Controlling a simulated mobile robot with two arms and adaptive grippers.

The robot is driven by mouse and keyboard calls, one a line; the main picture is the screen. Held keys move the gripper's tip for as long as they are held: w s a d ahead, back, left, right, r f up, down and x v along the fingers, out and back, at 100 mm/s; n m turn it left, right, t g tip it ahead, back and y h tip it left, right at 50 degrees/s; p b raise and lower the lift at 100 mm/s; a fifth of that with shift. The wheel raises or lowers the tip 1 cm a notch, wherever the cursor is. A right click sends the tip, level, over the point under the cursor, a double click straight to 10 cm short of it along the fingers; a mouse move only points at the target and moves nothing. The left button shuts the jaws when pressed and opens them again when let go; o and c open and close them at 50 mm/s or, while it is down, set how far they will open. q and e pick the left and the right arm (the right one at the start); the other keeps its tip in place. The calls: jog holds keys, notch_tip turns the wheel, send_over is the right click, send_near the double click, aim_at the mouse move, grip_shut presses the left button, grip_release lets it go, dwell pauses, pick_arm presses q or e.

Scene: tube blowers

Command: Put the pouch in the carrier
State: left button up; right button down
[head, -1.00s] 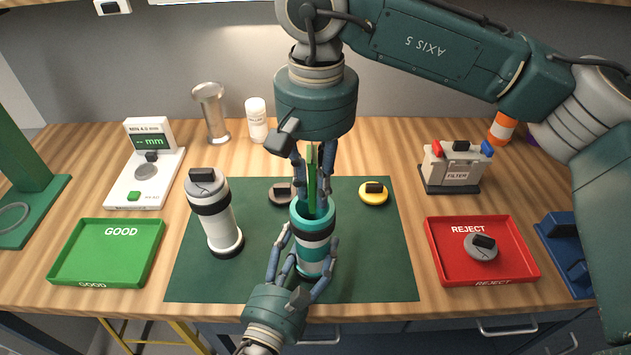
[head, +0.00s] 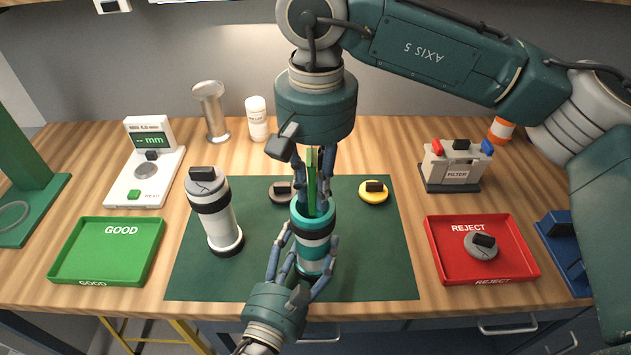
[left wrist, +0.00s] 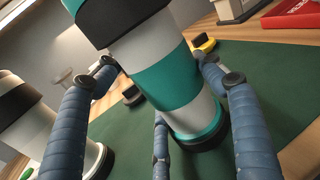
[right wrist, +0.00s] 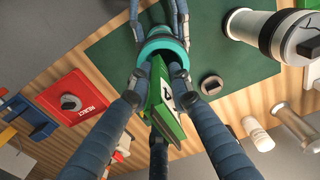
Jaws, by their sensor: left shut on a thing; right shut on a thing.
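The carrier (head: 314,240) is a teal and white tube with an open top, standing on the green mat. My left gripper (head: 302,268) is shut around its lower body from the front; the left wrist view shows the fingers on both sides of the carrier (left wrist: 165,85). The pouch (head: 312,182) is green and flat, held upright by my right gripper (head: 313,178) from above. Its lower end is inside the carrier's mouth. In the right wrist view the pouch (right wrist: 163,105) sits between the fingers at the teal rim (right wrist: 163,44). Its lowest part is hidden inside the tube.
A white and black carrier (head: 216,218) stands to the left on the mat (head: 370,260). A grey cap (head: 282,192) and a yellow cap (head: 373,193) lie behind. A green GOOD tray (head: 75,265) is at left, a red REJECT tray (head: 450,270) at right.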

jog(key=shift+f, duration=0.8)
jog(key=shift+c, duration=0.8)
grip_release()
jog(key=shift+o, duration=0.8)
notch_tip(320, 180, up, 12)
jog(key=shift+r, duration=0.1)
